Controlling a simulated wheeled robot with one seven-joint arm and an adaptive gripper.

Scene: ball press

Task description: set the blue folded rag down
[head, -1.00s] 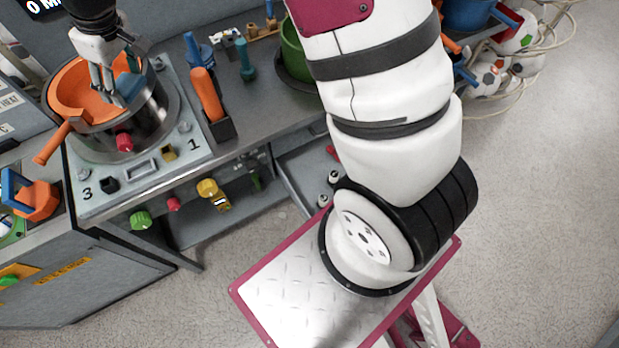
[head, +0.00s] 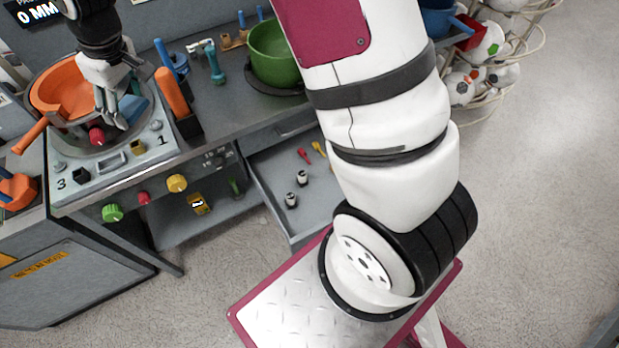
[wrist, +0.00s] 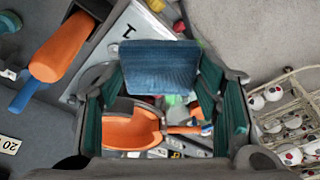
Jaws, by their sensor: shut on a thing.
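The blue folded rag (head: 134,106) is in my gripper (head: 118,114) at the upper left of the head view. In the wrist view, the rag (wrist: 158,66) shows as a blue textured block between my green-padded fingers (wrist: 165,105). My gripper is shut on it and holds it above the grey press panel, beside the front right of the orange pan (head: 62,88). The pan also shows below the rag in the wrist view (wrist: 130,132). I cannot tell whether the rag touches anything beneath it.
An orange-handled tool (head: 172,92) stands in a dark holder right of the panel. A green bowl (head: 274,55) sits farther right on the workbench. Red, green and yellow knobs line the panel's front. An open drawer (head: 280,185) juts out below the bench.

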